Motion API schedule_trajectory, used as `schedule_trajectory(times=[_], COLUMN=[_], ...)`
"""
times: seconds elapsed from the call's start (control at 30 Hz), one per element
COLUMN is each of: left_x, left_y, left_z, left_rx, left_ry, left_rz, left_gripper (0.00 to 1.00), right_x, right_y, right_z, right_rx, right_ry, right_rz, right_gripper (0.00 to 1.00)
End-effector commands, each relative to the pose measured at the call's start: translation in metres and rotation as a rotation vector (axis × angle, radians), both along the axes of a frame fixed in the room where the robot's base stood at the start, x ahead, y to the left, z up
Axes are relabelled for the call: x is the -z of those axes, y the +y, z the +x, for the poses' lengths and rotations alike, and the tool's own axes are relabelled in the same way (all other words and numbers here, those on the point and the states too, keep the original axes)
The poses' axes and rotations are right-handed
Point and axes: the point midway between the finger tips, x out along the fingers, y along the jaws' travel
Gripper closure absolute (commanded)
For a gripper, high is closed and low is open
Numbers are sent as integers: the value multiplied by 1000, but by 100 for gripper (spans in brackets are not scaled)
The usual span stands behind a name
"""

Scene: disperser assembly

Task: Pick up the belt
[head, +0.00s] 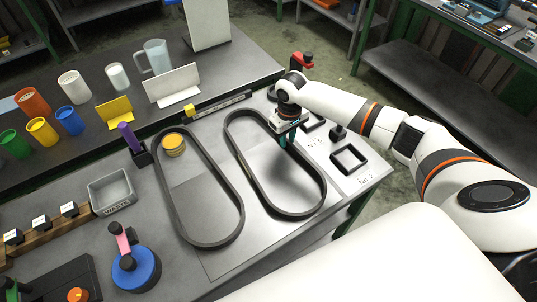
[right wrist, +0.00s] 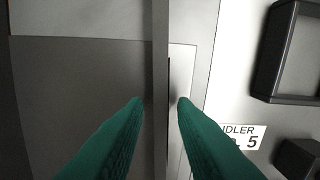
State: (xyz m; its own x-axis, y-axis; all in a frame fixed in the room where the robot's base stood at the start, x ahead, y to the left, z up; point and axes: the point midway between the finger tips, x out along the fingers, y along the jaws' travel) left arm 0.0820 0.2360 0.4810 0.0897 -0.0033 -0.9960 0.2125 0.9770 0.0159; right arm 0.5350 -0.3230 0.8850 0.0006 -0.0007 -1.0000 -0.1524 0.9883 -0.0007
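Two dark oval belts lie on the grey workbench, the left belt (head: 212,243) and the right belt (head: 290,214). My right gripper (head: 284,140) points down at the right long side of the right belt. In the right wrist view, its two green fingers (right wrist: 160,101) stand apart, one on each side of the belt's upright band (right wrist: 160,60). Small gaps show between the fingertips and the band. The left gripper is in neither view.
A yellow round part (head: 174,144) sits inside the left belt's far end. Black square frames (head: 349,158) stand right of the right belt. A grey waste bin (head: 111,191) and a blue disc (head: 136,270) are at left. Cups (head: 74,86) stand behind.

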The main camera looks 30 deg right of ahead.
Motion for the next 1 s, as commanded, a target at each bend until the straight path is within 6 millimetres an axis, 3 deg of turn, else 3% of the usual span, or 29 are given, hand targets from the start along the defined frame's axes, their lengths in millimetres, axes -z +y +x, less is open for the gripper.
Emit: schedule_trajectory(times=[0.03,0.13,0.57,1.0], left_x=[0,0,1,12], left_y=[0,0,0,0], left_z=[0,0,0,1], left_rx=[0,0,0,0], left_ry=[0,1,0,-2], left_rz=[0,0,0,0], left_gripper=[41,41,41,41], right_x=[0,0,-8,-87], right_y=[0,0,0,1], right_z=[0,0,1,1], right_rx=[0,0,0,0], right_ry=[0,0,-3,-5], right_rz=[0,0,0,2], right_gripper=[84,100,100,100])
